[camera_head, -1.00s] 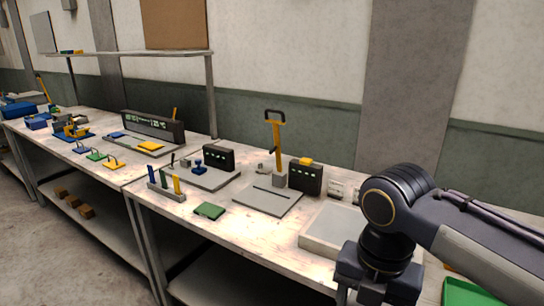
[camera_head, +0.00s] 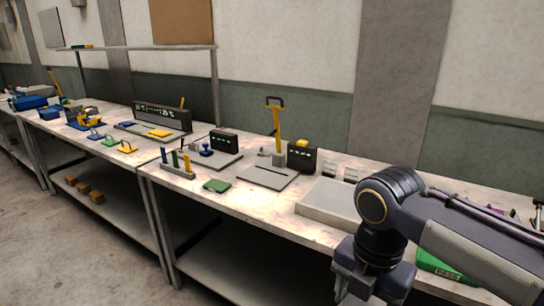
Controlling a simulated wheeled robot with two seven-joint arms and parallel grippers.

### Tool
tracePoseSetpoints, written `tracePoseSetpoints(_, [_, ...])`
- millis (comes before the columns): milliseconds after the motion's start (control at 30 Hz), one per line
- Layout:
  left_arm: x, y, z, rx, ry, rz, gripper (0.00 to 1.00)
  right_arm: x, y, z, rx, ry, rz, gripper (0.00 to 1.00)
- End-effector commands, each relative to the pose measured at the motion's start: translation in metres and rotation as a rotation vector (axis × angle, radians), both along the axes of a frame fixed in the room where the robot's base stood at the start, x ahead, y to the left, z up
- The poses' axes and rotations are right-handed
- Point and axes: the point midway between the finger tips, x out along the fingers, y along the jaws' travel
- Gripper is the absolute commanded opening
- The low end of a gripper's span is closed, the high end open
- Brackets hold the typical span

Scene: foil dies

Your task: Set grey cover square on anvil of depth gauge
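A grey base plate (camera_head: 222,161) on the bench carries a black readout box (camera_head: 224,141) and a small blue part (camera_head: 206,149); it looks like a gauge station, but I cannot tell for sure that it is the depth gauge. Small grey pieces stand farther right, one at the bench's back (camera_head: 330,170) and another beside it (camera_head: 351,174); I cannot tell whether either is the grey cover. My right gripper (camera_head: 356,286) hangs low in front of the bench, partly cut off by the bottom edge. Its fingers are unclear. It is far from the gauge station. My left gripper is out of view.
A lever stand with a yellow handle (camera_head: 276,125) and a black box (camera_head: 301,157) stand mid-bench. A grey tray (camera_head: 326,203) lies behind my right arm. A green pad (camera_head: 217,186) is near the front edge. A green box (camera_head: 440,264) is at right.

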Motion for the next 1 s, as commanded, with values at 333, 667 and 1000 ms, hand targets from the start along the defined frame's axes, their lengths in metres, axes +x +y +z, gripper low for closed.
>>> tracePoseSetpoints(333, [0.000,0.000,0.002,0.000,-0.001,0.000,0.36,0.036,-0.003,-0.031,-0.003,0.003,-0.414,0.35])
tracePoseSetpoints(667, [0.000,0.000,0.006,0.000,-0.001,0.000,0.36,0.096,-0.018,-0.104,-0.013,0.004,-1.237,0.35])
tracePoseSetpoints(1000, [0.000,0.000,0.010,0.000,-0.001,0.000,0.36,0.140,-0.044,-0.193,-0.017,-0.001,-2.113,0.35])
